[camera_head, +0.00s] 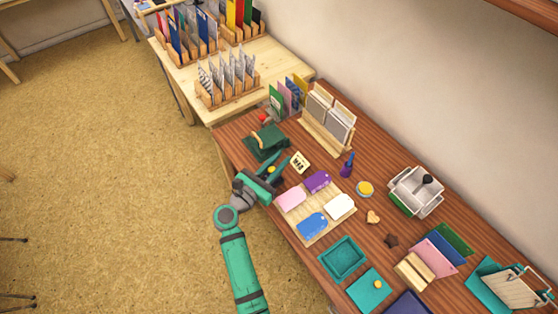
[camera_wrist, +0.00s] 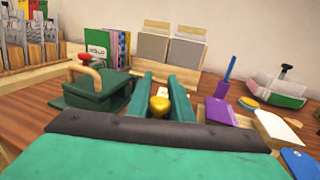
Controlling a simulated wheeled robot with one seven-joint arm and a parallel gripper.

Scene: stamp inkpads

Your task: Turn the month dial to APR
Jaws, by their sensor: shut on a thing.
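My gripper (camera_head: 276,168) reaches over the left end of the brown table. Its two green fingers (camera_wrist: 166,84) are shut on a yellow knob (camera_wrist: 159,105), which also shows between them in the head view (camera_head: 271,169). The knob's base is hidden by the fingers and wrist. A small cream plate with dark marks (camera_head: 300,162) stands just right of the fingers; its marks are too small to read. I cannot make out the month dial's face or its setting.
A dark green stamping device (camera_head: 266,141) with a wooden handle and red knob stands close behind my gripper. A wooden board (camera_head: 322,229) with coloured tags lies to the right. Card racks (camera_head: 326,125) stand behind. A purple stamp (camera_head: 347,166) is farther right.

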